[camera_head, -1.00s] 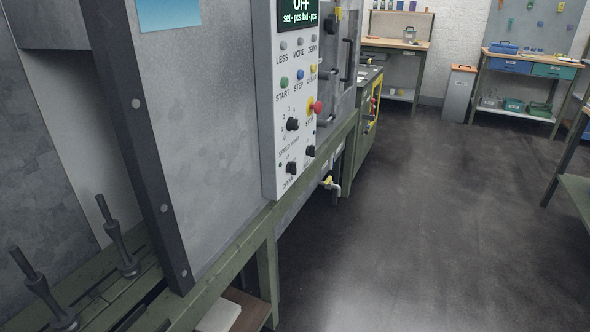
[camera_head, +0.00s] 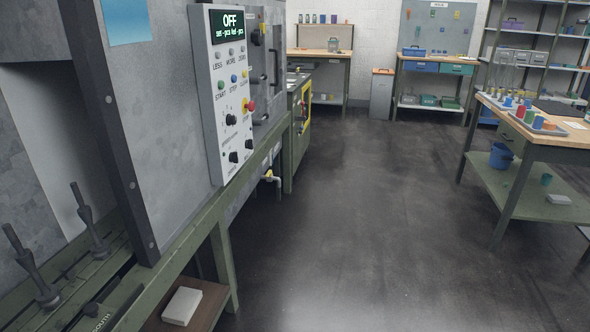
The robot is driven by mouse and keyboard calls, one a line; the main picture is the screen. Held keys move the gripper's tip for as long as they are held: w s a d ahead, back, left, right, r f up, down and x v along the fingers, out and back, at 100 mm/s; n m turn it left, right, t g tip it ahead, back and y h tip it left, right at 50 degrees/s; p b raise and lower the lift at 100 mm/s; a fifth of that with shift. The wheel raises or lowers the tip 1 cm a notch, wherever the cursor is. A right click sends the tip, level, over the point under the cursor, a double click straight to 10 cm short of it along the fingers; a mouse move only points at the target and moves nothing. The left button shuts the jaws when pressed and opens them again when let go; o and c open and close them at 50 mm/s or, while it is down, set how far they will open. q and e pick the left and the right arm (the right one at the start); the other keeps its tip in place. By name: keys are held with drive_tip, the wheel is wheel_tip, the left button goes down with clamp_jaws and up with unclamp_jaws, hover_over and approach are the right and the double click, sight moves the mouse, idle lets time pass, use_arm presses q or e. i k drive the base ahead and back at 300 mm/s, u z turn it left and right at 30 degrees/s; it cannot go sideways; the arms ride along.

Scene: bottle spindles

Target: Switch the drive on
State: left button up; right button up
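The white control panel (camera_head: 212,130) is on the side of the grey machine (camera_head: 170,150) at the left. Its green display (camera_head: 228,25) reads OFF. A black speed knob (camera_head: 231,119) is under START. Two more black knobs, a lower-left one (camera_head: 233,157) and a lower-right one (camera_head: 249,144), sit near the bottom; their labels are too small to read. Neither gripper is in view.
The green machine frame (camera_head: 221,230) runs along the left. A workbench (camera_head: 553,151) with coloured bottles stands at the right. Another bench (camera_head: 432,69), a grey bin (camera_head: 381,95) and shelves are at the back. The dark floor (camera_head: 370,210) between is clear.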

sight(234, 157)
drive_tip(key=z, duration=1.4)
drive_tip(key=i, duration=0.25)
drive_tip(key=u, duration=1.35)
drive_tip(key=i, duration=1.45)
drive_tip(key=u, duration=1.2)
